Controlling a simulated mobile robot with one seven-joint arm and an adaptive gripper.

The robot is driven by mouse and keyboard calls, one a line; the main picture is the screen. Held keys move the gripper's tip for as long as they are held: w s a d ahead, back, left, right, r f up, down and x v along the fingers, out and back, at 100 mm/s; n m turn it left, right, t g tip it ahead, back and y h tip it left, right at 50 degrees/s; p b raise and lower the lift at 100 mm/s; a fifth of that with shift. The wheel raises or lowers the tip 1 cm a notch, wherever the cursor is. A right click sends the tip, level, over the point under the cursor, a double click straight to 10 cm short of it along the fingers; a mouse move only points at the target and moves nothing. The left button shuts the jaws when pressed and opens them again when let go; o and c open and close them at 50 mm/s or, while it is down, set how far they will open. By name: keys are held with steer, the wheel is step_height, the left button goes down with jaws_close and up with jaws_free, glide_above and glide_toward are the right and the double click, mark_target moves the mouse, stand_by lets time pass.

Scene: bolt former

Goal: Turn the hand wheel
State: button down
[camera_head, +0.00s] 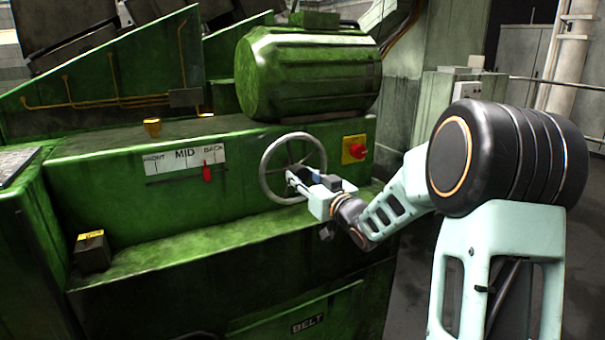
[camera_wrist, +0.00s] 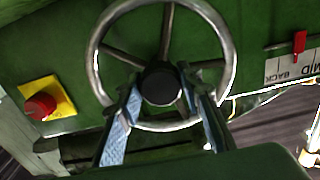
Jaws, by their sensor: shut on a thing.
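The metal hand wheel (camera_head: 266,155) stands upright on the front of the green machine, with a round rim and several spokes. It also fills the upper middle of the wrist view (camera_wrist: 227,48), where its dark round hub (camera_wrist: 162,83) sits between my fingers. My gripper (camera_head: 291,178) reaches in from the right in the head view, in front of the lower middle of the wheel. In the wrist view my gripper (camera_wrist: 165,88) has one finger on each side of the hub and is shut on the wheel's middle. The exact finger contact is hard to see.
A red knob on a yellow plate (camera_head: 355,149) is right of the wheel. Left of it is a FRONT/MID/BACK scale (camera_head: 184,158) with a red pointer (camera_head: 207,173) near BACK. A green ledge (camera_head: 190,250) juts out below. A large green motor (camera_head: 308,75) sits above.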

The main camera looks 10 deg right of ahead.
steer(key=m+p, duration=0.3)
steer(key=m, duration=0.1)
steer(key=shift+r+m, duration=0.15)
steer(key=shift+m, duration=0.15)
steer(key=m+p, duration=0.3)
steer(key=shift+a+m, duration=0.1)
steer(key=shift+m, duration=0.3)
steer(key=m+p, duration=0.3)
steer(key=m, duration=0.1)
steer(key=shift+m+p, duration=0.8)
steer(key=shift+m, duration=0.6)
steer(key=shift+s, duration=0.1)
steer(key=c, duration=1.4)
jaws_free()
steer(key=shift+o, duration=0.2)
